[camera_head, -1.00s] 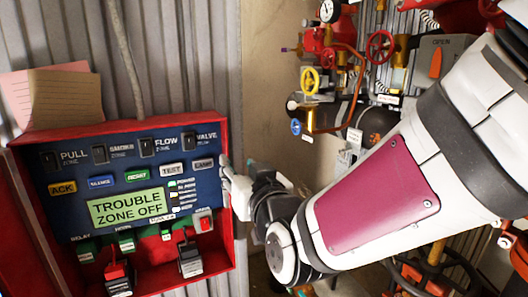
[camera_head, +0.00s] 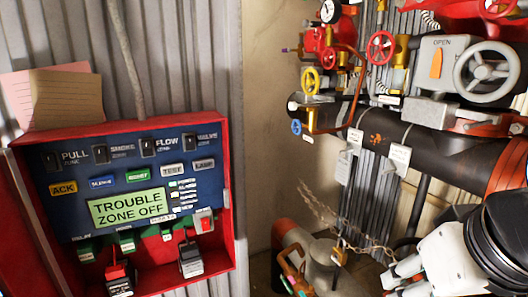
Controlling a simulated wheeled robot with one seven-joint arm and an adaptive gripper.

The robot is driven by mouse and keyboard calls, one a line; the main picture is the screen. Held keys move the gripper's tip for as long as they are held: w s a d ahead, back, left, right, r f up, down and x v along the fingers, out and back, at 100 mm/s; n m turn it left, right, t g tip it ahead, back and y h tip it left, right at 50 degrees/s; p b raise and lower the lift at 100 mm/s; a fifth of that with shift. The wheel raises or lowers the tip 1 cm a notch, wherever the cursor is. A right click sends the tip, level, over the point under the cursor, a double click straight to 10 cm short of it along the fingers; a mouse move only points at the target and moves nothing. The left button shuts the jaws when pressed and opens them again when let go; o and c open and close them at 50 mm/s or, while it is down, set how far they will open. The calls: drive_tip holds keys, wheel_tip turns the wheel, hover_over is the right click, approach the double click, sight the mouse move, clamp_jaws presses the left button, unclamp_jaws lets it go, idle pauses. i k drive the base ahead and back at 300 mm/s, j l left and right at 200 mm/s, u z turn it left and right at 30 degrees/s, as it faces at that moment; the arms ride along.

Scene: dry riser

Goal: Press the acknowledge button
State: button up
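The acknowledge button is the yellow button marked ACK (camera_head: 62,188), at the left of a blue control panel (camera_head: 100,171) in an open red box. The panel's green display (camera_head: 128,207) reads "TROUBLE ZONE OFF". My gripper (camera_head: 398,280) is at the lower right of the head view, well to the right of the panel and apart from it. Its white fingers are partly cut off by the bottom edge, so I cannot tell whether it is open or shut. Nothing covers the ACK button.
Blue SILENCE (camera_head: 102,182), green RESET (camera_head: 137,176), TEST (camera_head: 172,170) and LAMP (camera_head: 204,164) buttons sit in the same row. Paper notes (camera_head: 68,98) stand above the box. Pipes, a grey handwheel (camera_head: 486,72) and a chain (camera_head: 335,215) crowd the right side.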

sight(64, 187)
drive_tip(key=u, duration=1.45)
